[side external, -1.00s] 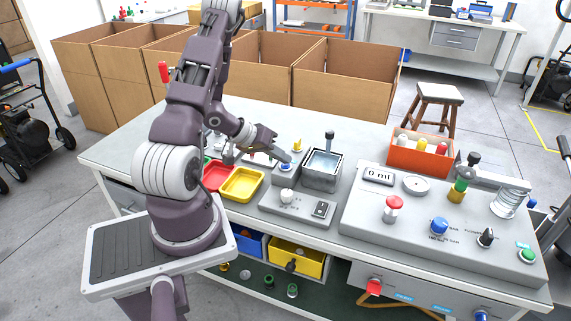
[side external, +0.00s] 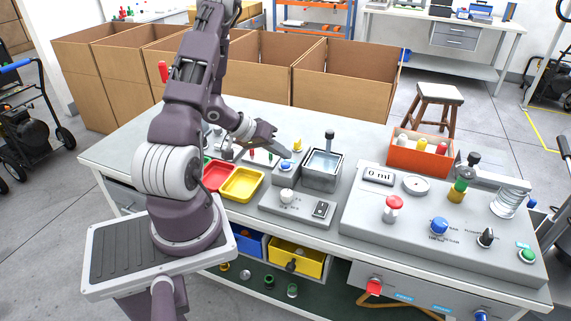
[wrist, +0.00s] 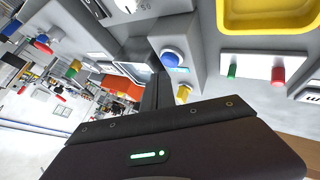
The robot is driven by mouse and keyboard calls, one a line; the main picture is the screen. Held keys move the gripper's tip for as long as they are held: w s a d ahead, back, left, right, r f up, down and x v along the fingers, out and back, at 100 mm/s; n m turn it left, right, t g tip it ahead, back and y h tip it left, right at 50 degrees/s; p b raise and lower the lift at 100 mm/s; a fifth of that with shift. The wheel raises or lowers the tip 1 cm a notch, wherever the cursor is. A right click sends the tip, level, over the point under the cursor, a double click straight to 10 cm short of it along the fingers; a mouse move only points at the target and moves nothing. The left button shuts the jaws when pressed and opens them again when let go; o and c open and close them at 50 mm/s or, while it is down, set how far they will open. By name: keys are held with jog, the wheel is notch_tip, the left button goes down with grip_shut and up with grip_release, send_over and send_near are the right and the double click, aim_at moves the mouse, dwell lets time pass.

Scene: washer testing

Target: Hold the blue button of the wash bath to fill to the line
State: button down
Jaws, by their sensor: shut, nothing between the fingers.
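The wash bath (side external: 321,180) is a grey metal box with an open top and water (side external: 324,162) inside, near the middle of the table. Its blue button (side external: 285,167) sits on the left side of the unit. My gripper (side external: 287,154) is shut and empty, with its tips just above the button and a small gap showing. In the wrist view the blue button (wrist: 171,57) is uncovered, beside the tips of the shut fingers (wrist: 157,80). The bath's fill line is too small to make out.
A red tray (side external: 207,187) and a yellow tray (side external: 225,194) lie left of the bath. A white knob (side external: 287,195) and a switch (side external: 320,209) are in front of it. A grey panel (side external: 400,235) with knobs and an orange bin (side external: 405,160) stand to the right.

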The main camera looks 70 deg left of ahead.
aim_at(282, 165)
jog(key=shift+r, duration=2.5)
jog(key=w+r+m+y, duration=0.2)
jog(key=w+r+y, duration=0.25)
jog(key=r, duration=0.45)
jog(key=s+d+r+m+g+y, duration=0.1)
jog(key=s+d+r, duration=0.1)
jog(key=d+r, duration=0.65)
jog(key=s+d+r+m+g+h, duration=0.2)
jog(key=s+d+m+h, duration=0.3)
jog(key=s+d, duration=1.1)
jog(key=d, duration=0.4)
jog(key=shift+g, duration=0.3)
jog(key=shift+d+r, duration=0.1)
jog(key=shift+r, duration=0.05)
